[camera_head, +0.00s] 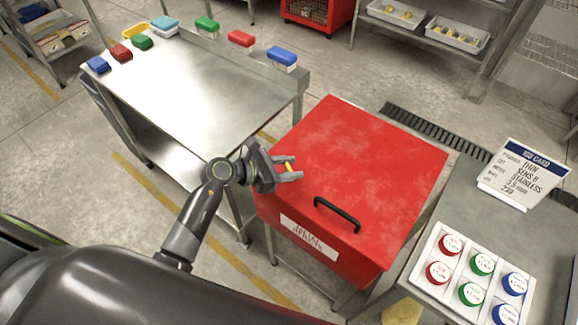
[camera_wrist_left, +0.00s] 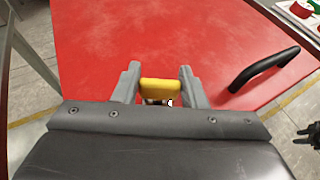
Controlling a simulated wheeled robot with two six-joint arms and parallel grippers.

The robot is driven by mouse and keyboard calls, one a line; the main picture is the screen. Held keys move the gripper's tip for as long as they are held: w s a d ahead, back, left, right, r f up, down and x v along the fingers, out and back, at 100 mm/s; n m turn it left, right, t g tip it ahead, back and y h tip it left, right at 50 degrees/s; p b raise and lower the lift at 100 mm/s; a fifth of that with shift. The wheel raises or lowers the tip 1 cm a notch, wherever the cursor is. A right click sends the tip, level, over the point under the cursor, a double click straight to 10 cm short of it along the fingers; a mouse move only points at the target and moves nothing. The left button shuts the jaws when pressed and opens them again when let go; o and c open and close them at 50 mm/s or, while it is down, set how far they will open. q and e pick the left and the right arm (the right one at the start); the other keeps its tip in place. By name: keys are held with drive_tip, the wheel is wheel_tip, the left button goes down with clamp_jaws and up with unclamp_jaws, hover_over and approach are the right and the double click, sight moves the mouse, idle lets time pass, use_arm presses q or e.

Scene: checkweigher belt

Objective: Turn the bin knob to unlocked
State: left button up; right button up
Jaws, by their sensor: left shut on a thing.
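The red bin (camera_head: 360,165) stands in the middle of the head view, with a black handle (camera_head: 337,214) and a white label (camera_head: 309,238) at its front. The yellow knob (camera_wrist_left: 160,86) is between the fingers of my left gripper (camera_wrist_left: 160,90) in the left wrist view. In the head view a small part of the knob (camera_head: 289,166) shows between the fingers of my left gripper (camera_head: 292,168), at the bin's left side. The left gripper is shut on the knob. The knob's base and any lock marking are hidden.
A steel table (camera_head: 190,90) with several coloured-lid boxes stands at the upper left. At the right, a grey table (camera_head: 470,225) holds a white tray (camera_head: 428,288) of coloured round pieces and a sign card (camera_head: 524,174). A black handle (camera_wrist_left: 262,68) rises right of the left gripper.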

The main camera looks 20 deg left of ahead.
use_arm(q)
drive_tip(key=shift+r+n+t+y+p, duration=0.25)
drive_tip(key=shift+n+t+y+p, duration=0.55)
drive_tip(key=shift+p, duration=0.35)
drive_tip(key=n+t+y+p, duration=0.1)
drive_tip(key=n+y+p, duration=0.1)
drive_tip(key=p, duration=0.1)
drive_tip(key=shift+n+p, duration=0.3)
drive_tip(key=shift+n, duration=0.1)
drive_tip(key=shift+f+n+t+y+p, duration=0.2)
drive_tip(key=shift+n+t+y+p, duration=0.5)
drive_tip(key=shift+y+p, duration=0.4)
drive_tip(key=o, duration=1)
drive_tip(key=shift+s, duration=0.1)
drive_tip(key=b+v, duration=0.1)
drive_tip(key=v, duration=1.6)
drive_tip(key=shift+b, duration=0.3)
drive_tip(key=shift+a, duration=0.1)
